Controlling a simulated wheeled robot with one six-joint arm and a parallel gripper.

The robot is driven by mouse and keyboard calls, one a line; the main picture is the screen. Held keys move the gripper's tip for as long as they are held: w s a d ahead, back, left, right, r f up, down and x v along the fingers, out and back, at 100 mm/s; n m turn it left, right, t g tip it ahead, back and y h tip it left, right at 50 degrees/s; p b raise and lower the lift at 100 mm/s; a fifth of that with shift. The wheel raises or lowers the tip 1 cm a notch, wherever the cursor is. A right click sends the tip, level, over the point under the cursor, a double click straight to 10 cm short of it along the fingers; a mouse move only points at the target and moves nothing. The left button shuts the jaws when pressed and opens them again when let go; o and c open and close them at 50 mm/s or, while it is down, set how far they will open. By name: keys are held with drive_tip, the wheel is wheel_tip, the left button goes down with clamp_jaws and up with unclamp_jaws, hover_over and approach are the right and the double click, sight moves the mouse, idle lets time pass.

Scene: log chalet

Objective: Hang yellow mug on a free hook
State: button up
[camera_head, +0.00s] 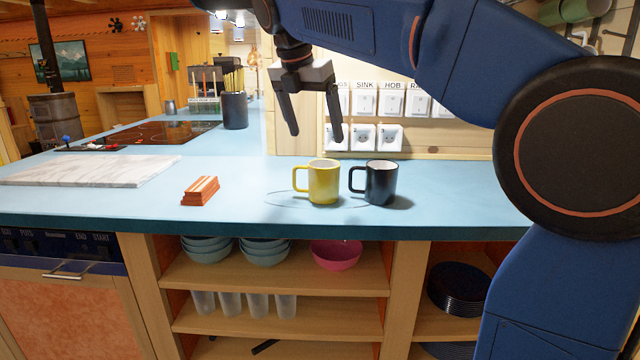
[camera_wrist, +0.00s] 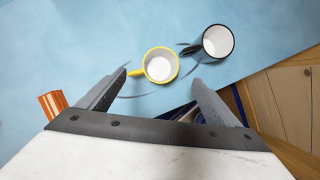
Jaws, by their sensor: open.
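The yellow mug (camera_head: 325,185) stands upright on the blue counter (camera_head: 235,165), its handle pointing left. In the wrist view the yellow mug (camera_wrist: 160,66) lies just beyond and between my fingertips, its white inside facing up. My gripper (camera_head: 315,136) is open and empty, pointing down above the mug and apart from it. The fingers also show in the wrist view (camera_wrist: 160,80). At the top right, a green mug-like thing (camera_head: 574,10) is cut off by the frame, with hook-like shapes (camera_head: 588,42) below it. I cannot tell which hook is free.
A black mug (camera_head: 381,184) stands close to the right of the yellow one, handle toward it. Orange blocks (camera_head: 200,190) and a marble board (camera_head: 95,170) lie to the left. Switches and sockets (camera_head: 365,103) line the wall behind. Bowls (camera_head: 336,256) fill shelves below the counter's front edge.

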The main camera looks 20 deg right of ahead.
sight(323, 165)
drive_tip(key=x, duration=1.1)
drive_tip(key=shift+s+f, duration=0.1)
drive_tip(key=shift+f, duration=0.05)
drive_tip(key=c, duration=1.4)
